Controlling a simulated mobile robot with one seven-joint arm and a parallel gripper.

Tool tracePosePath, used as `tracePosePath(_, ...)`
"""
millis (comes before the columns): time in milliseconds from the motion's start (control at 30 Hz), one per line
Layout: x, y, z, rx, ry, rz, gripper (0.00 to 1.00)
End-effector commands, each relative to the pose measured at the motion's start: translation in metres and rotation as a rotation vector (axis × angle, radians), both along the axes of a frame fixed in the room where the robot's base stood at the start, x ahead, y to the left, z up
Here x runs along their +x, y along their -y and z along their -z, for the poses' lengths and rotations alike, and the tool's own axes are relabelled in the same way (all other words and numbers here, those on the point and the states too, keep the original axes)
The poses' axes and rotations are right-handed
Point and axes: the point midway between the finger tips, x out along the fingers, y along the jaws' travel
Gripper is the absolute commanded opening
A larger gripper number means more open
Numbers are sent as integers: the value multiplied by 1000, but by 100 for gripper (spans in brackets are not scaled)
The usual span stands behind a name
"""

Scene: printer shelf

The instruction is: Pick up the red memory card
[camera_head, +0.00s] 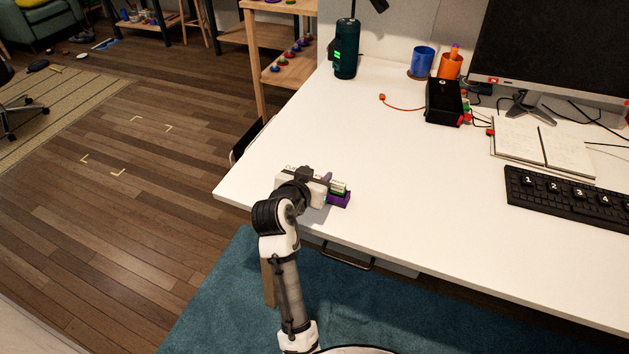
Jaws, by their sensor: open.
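My gripper (326,184) is over the near left part of the white desk, right at a small purple holder (340,200). A green and white card-like piece (339,188) stands in or on the holder. My gripper and wrist cover the holder's left side. The jaws are open, but the fingertips are small and partly hidden, and I cannot see what lies between them. I cannot make out a red memory card for certain; it may be hidden behind my gripper.
The desk (400,200) is clear in the middle. Farther back are a dark green cylinder (346,50), a black box (443,103), a red-ended cable (383,97), and blue (422,61) and orange (450,67) cups. An open notebook (520,146) and keyboard (570,195) are right.

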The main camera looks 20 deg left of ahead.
Motion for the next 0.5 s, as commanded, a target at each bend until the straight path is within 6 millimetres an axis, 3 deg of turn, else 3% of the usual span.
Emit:
tracePosePath(133, 0, 0, 0, 0, 0, 0, 42)
tracePosePath(367, 0, 0, 0, 0, 0, 0, 12)
tracePosePath(500, -1, 0, 0, 0, 0, 0, 11)
